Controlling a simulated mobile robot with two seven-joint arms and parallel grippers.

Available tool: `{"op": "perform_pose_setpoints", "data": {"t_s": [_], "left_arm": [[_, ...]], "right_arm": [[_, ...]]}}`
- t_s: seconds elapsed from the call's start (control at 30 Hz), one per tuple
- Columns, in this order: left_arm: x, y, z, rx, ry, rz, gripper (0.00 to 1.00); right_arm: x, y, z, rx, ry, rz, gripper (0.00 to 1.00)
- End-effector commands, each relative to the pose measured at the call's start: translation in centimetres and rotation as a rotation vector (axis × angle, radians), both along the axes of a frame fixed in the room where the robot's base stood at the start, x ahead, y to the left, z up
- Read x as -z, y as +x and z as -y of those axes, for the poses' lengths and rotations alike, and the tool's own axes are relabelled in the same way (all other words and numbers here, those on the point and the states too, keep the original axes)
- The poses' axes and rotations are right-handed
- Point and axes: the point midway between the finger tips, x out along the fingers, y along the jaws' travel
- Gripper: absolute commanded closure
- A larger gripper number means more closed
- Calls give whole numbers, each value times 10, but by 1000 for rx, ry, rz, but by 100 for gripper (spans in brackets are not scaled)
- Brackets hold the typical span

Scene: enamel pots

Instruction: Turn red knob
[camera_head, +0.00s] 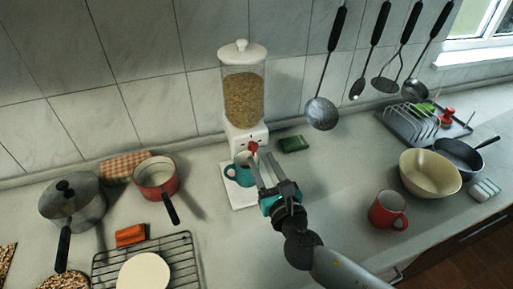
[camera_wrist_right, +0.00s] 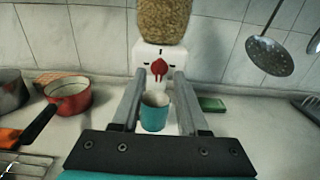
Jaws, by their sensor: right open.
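The red knob (camera_head: 253,147) is on the front of the white base of a cereal dispenser (camera_head: 243,90) at the back wall. In the right wrist view the knob (camera_wrist_right: 159,68) shows between and just beyond my fingers. A teal mug (camera_head: 240,172) stands below the knob on the dispenser's white foot. My right gripper (camera_head: 265,170) is open and points at the dispenser, its fingers in front of the knob and mug. Whether a finger touches the knob cannot be told. My left gripper is not in view.
A red saucepan (camera_head: 157,177) and a grey lidded pot (camera_head: 72,203) stand at left, behind a wire rack (camera_head: 182,262). A green box (camera_head: 294,144) lies right of the dispenser. A red mug (camera_head: 388,211) and a cream bowl (camera_head: 430,174) stand at right. Utensils hang on the wall.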

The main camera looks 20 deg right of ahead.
Motion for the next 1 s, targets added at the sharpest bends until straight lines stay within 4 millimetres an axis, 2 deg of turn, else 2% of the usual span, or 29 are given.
{"op": "perform_pose_setpoints", "data": {"t_s": [0.1,0.3,0.5,0.73,0.77,1.0], "left_arm": [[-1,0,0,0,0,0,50],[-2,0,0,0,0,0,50],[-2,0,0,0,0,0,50],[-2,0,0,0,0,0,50],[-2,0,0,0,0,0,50],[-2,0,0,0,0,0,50]], "right_arm": [[-1,19,0,1,-1,2,56],[0,40,-1,1,0,0,56],[0,48,-2,0,0,-1,56],[0,48,-2,0,1,-1,56],[0,48,-2,0,1,-1,57],[0,48,-2,0,0,-1,84]]}}
